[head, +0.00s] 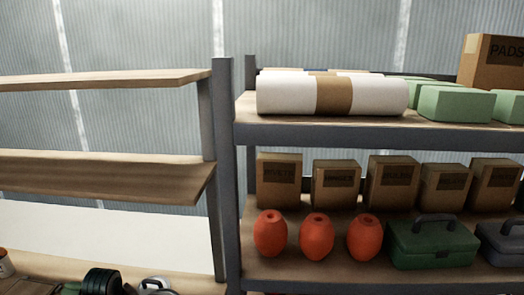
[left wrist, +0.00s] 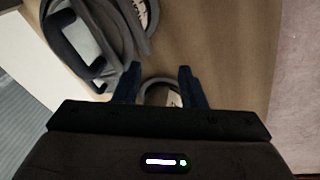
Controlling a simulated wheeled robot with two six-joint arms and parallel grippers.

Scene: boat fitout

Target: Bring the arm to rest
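My left gripper (left wrist: 158,82) shows in the left wrist view, its two dark fingers apart. A grey ring-shaped item (left wrist: 158,80) with a pale inside shows between and beyond the fingertips; its lower part is hidden behind the gripper body. I cannot tell whether the fingers touch it. Neither arm shows in the head view, and my right gripper is out of view.
Grey coiled loops (left wrist: 128,30) lie left of the fingers on a brown wooden surface (left wrist: 225,60). In the head view, shelves hold white rolls (head: 285,95), green blocks (head: 455,104), cartons (head: 392,185), orange floats (head: 317,236) and a green toolbox (head: 430,246).

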